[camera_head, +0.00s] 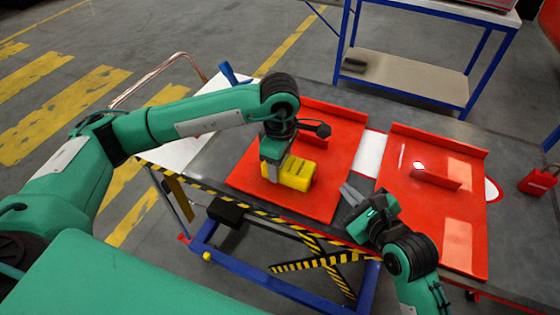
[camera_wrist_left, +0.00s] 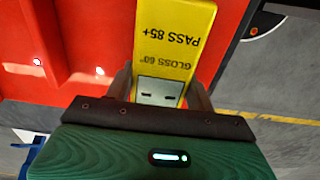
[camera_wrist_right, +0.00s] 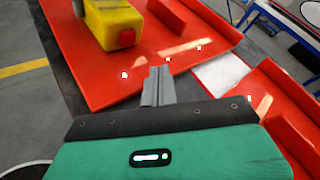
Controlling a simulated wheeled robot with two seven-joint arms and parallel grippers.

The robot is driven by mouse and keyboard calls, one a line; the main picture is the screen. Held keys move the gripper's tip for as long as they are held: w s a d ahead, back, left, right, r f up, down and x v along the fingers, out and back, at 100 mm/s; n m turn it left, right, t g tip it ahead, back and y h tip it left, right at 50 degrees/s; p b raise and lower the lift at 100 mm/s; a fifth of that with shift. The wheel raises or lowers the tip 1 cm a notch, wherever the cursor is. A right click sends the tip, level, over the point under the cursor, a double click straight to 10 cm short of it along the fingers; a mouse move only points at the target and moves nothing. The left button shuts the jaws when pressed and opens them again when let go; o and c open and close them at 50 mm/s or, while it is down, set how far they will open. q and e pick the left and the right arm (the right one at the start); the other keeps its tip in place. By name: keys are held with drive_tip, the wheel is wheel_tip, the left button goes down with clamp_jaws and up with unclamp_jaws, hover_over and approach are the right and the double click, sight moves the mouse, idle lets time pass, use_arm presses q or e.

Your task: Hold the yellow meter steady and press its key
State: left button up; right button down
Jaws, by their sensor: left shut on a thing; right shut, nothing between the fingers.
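The yellow meter (camera_head: 298,173) sits on the left red panel (camera_head: 330,190). My left gripper (camera_head: 272,172) reaches down from above and is shut on the meter. In the left wrist view the meter (camera_wrist_left: 178,30) lies between the two fingers, with "PASS 85+" and "GLOSS 60°" printed on it and a small grey display. In the right wrist view a red key (camera_wrist_right: 127,38) shows on the end face of the meter (camera_wrist_right: 108,22). My right gripper (camera_head: 350,194) is shut and empty, to the right of the meter and apart from it; its closed fingertips (camera_wrist_right: 160,72) point toward the left panel.
A second red panel (camera_head: 430,215) with a raised rib lies to the right, with a white strip (camera_head: 371,152) between the panels. A blue-framed shelf (camera_head: 405,78) stands behind. A red padlock-shaped object (camera_head: 538,181) is at far right. The space between right gripper and meter looks clear.

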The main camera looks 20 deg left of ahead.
sight(331, 195)
use_arm(q)
drive_tip(key=shift+s+f, duration=0.1)
drive_tip(key=shift+f, duration=0.1)
use_arm(e)
drive_tip(key=shift+w+a, duration=0.2)
drive_tip(key=shift+a, duration=1.9)
drive_tip(key=shift+a, duration=0.65)
idle(0.5)
drive_tip(key=shift+d, duration=0.65)
drive_tip(key=shift+d, duration=0.1)
use_arm(q)
drive_tip(key=shift+r, duration=0.1)
use_arm(e)
drive_tip(key=shift+s+d, duration=0.15)
drive_tip(key=shift+d, duration=1.3)
drive_tip(key=shift+s+d, duration=0.1)
drive_tip(key=shift+d, duration=1.35)
